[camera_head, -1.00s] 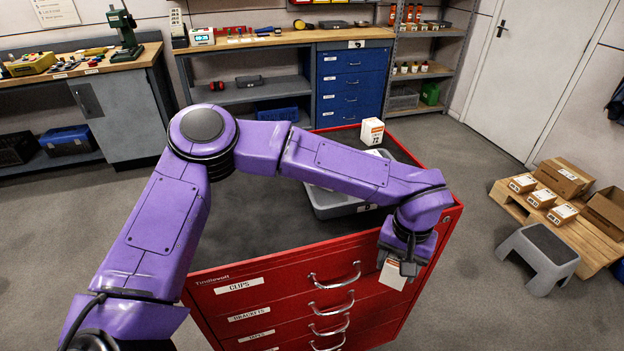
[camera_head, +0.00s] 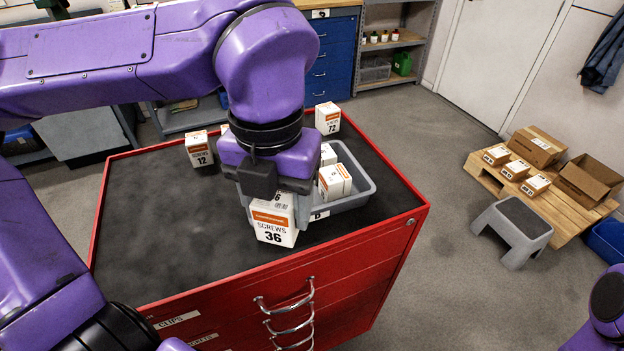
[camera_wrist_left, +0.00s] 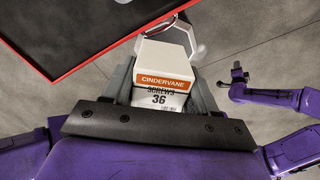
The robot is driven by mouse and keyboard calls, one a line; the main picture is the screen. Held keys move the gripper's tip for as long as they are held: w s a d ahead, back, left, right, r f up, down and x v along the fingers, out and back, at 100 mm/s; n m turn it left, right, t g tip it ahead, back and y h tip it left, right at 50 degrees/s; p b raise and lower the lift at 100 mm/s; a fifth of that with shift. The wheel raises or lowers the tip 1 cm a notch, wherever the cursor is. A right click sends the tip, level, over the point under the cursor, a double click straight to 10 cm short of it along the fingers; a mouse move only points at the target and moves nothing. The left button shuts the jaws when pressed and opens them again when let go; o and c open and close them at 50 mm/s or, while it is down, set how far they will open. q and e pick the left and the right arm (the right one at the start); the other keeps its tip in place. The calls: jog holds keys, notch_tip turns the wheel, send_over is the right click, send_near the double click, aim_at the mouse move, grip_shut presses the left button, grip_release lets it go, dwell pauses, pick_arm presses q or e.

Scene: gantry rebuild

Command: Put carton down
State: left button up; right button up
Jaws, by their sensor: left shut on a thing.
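My left gripper (camera_head: 274,200) is shut on a white and orange carton (camera_head: 274,228) marked SCREWS 36. In the head view the carton is upright and overlaps the dark top of the red cabinet (camera_head: 150,230), left of the grey tray (camera_head: 352,201). It looks larger than the other cartons; I cannot tell how high it is. In the left wrist view the carton (camera_wrist_left: 166,65) sits between both fingers, with the red cabinet rim at upper left. My right gripper (camera_wrist_left: 237,73) is small and dark in the left wrist view; its jaws are unclear.
The tray holds white cartons (camera_head: 335,182). A carton marked 12 (camera_head: 200,150) stands at the back left of the top, and one marked 72 (camera_head: 327,118) at the back right. The top's left part is clear. A step stool (camera_head: 511,232) and pallet (camera_head: 488,178) stand right.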

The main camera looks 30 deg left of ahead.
pick_arm(q)
jog(key=shift+s+a+r+n, duration=0.15)
jog(key=shift+s+r+n, duration=0.1)
jog(key=shift+n, duration=0.65)
jog(key=shift+w+a+n, duration=0.1)
jog(key=shift+n, duration=0.2)
jog(key=w+a+f+p, duration=0.1)
jog(key=w+a+f, duration=0.1)
jog(key=w+f, duration=0.1)
jog(key=w+a+f+p, duration=0.1)
jog(key=w+a+f, duration=0.1)
jog(key=w+f, duration=0.1)
jog(key=w+a+f+p, duration=0.1)
jog(key=w+a+f, duration=0.1)
jog(key=w, duration=0.3)
jog(key=shift+a+f+p, duration=0.3)
jog(key=shift+f+p, duration=0.05)
jog(key=shift+f, duration=0.25)
jog(key=f, duration=0.3)
jog(key=shift+w+a+f, duration=0.15)
jog(key=shift+w+f, duration=0.2)
jog(key=shift+f, duration=0.05)
pick_arm(e)
jog(key=r, duration=0.2)
jog(key=w+r, duration=0.1)
jog(key=r, duration=0.1)
pick_arm(q)
jog(key=shift+s, duration=0.1)
pick_arm(e)
jog(key=shift+s+f, duration=0.1)
